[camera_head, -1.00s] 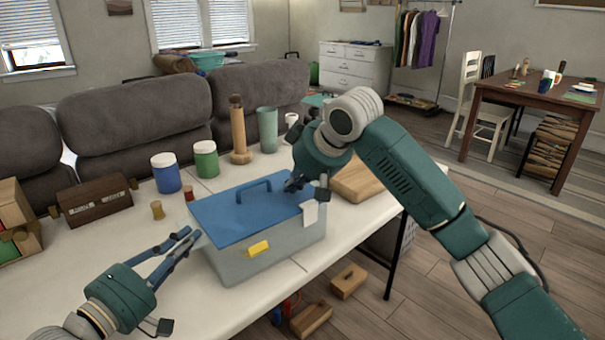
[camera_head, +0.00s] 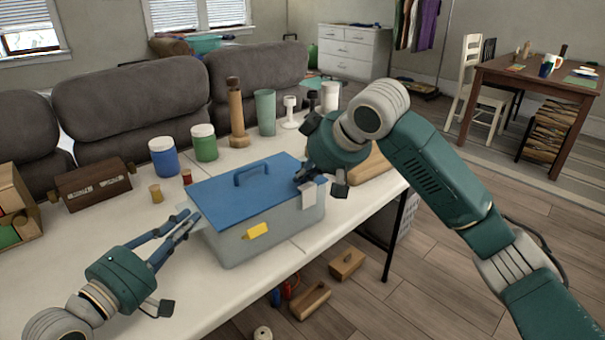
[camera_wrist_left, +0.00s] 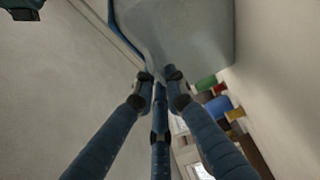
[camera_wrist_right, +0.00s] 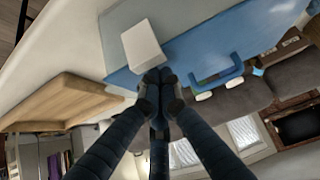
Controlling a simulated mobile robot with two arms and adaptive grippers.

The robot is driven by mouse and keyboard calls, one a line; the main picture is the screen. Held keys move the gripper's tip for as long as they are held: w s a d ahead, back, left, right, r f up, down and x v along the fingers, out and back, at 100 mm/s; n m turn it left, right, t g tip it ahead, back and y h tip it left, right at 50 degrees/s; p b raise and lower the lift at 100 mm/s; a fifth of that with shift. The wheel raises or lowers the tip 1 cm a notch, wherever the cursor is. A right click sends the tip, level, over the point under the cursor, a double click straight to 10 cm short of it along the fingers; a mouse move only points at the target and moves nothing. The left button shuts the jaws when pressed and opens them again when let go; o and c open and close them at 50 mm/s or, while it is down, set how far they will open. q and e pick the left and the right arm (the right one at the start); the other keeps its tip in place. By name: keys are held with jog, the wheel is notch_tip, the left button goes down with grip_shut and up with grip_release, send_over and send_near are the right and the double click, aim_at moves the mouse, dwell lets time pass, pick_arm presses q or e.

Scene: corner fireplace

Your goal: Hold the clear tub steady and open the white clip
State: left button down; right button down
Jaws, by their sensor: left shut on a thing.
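The clear tub (camera_head: 222,240), greyish with a blue lid (camera_head: 228,200), stands on the white table. The white clip (camera_head: 308,196) is on its right end, near the lid's edge; it also shows in the right wrist view (camera_wrist_right: 143,45).
Blue (camera_head: 164,157) and green (camera_head: 204,142) jars, small pegs and a wooden box (camera_head: 95,189) stand behind and left of the tub. A wooden board (camera_head: 365,167) lies to its right.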

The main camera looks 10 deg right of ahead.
aim_at(309, 187)
jog(key=shift+s+d+t+y, duration=0.2)
jog(key=shift+s+t+y, duration=0.1)
jog(key=shift+t, duration=0.2)
jog(key=s+t+y, duration=0.1)
jog(key=s+d+t+y, duration=0.1)
jog(key=t, duration=0.1)
jog(key=s+t, duration=0.1)
jog(key=t, duration=0.1)
jog(key=shift+s+d+f+y, duration=0.15)
jog(key=shift+d+y, duration=0.15)
jog(key=shift+y, duration=0.1)
jog(key=w+r, duration=0.1)
jog(key=w+a+r, duration=0.1)
jog(key=r, duration=0.1)
jog(key=shift+w+r, duration=0.1)
jog(key=shift+r, duration=0.15)
jog(key=s+d, duration=0.4)
jog(key=s, duration=0.5)
jog(key=shift+d+f, duration=0.2)
jog(key=shift+d, duration=0.1)
